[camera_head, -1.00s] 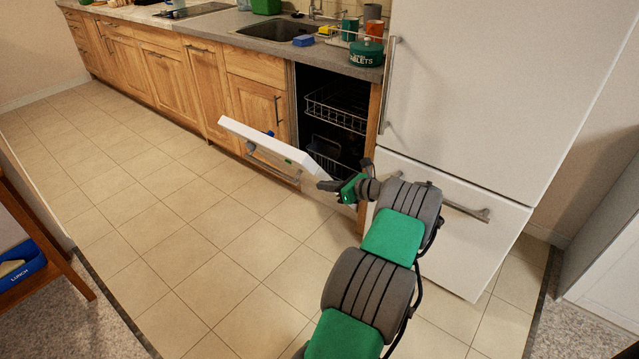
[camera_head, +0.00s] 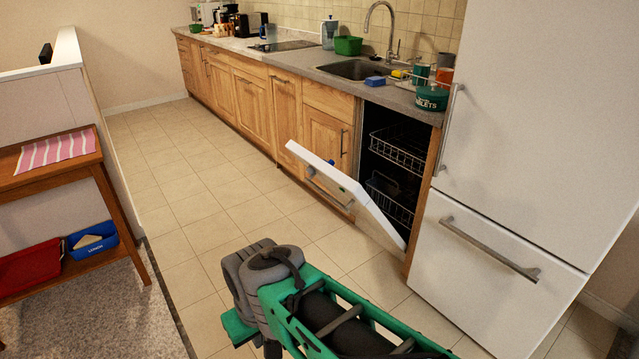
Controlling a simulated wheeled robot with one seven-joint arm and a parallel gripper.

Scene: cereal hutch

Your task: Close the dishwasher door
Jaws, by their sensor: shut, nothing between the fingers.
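The dishwasher door (camera_head: 374,212) is partly open. It tilts out from the counter front, its white inner side facing up and its wooden front with a bar handle facing down and out. The dark dishwasher opening (camera_head: 378,118) shows above and behind it, with an upper rack (camera_head: 405,153) and a lower rack (camera_head: 392,199) inside. Both racks appear to be within the opening. My arm crosses the bottom of the view, in front of and below the door and apart from it in the picture. My gripper is not visible.
A white fridge (camera_head: 500,120) stands right of the dishwasher, its lower handle sticking out. Wooden cabinets (camera_head: 255,105) run left. The tiled floor (camera_head: 210,205) between is clear.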

